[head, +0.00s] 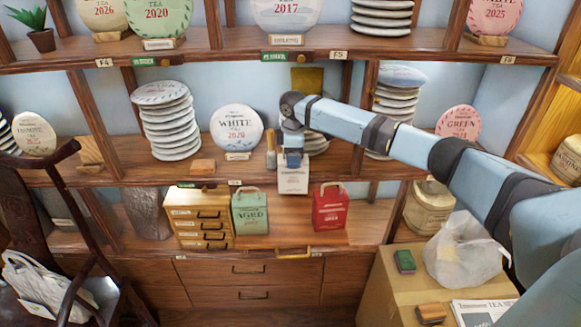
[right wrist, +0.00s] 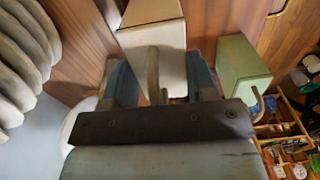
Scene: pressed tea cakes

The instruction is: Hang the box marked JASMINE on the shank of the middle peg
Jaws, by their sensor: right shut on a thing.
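A white box (head: 293,180) with dark lettering too small to read hangs below my right gripper (head: 292,158). The gripper is shut on its handle, in front of the middle shelf's edge. In the right wrist view the pale handle (right wrist: 153,75) stands between the blue fingers, with the white box (right wrist: 155,45) beyond. A green box marked AGED (head: 250,213) and a red box (head: 330,207) stand upright on the lower shelf. I cannot clearly make out the pegs or tell which is the middle one. My left gripper is not in view.
A small drawer chest (head: 200,217) stands left of the green box. Stacked tea cakes (head: 167,120) and the WHITE cake (head: 237,131) fill the middle shelf. A carton (head: 385,290) with a plastic bag (head: 463,252) stands at right. Lower-shelf space between the green and red boxes is free.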

